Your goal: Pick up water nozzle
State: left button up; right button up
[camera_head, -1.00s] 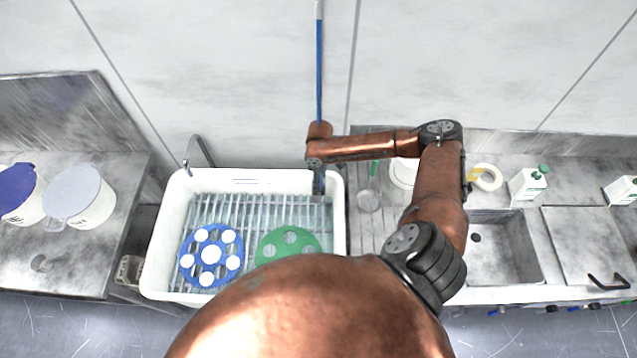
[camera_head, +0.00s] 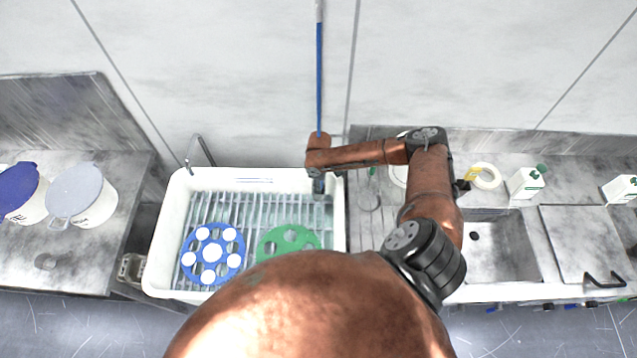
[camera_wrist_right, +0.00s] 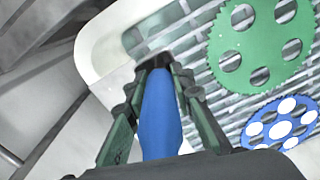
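The water nozzle (camera_wrist_right: 160,122) shows in the right wrist view as a blue body running between the fingers, with a dark end at the fingertips. My right gripper (camera_wrist_right: 160,72) has a finger on each side of it, and the tips close in against it. In the head view my right gripper (camera_head: 319,186) points down over the back right part of the white basin. A blue hose or rod (camera_head: 319,80) runs up the wall above my wrist. The nozzle itself is hidden by my arm there. My left gripper is not in view.
The white basin (camera_head: 165,235) holds a slatted rack, a blue disc (camera_head: 211,254) and a green disc (camera_head: 289,238). A curved tap (camera_head: 200,150) stands at its back left. Right of it, a counter carries tape (camera_head: 485,176), bottles (camera_head: 525,183) and a sink (camera_head: 500,250).

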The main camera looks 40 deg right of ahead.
grip_shut()
jog(key=shift+r, duration=0.15)
jog(key=shift+r, duration=0.3)
notch_tip(320, 180, up, 9)
jog(key=shift+f+b, duration=0.15)
jog(key=shift+b, duration=0.45)
notch_tip(320, 180, up, 7)
jog(key=p, duration=0.6)
jog(key=shift+p, duration=0.35)
notch_tip(320, 180, up, 16)
jog(key=p, duration=0.1)
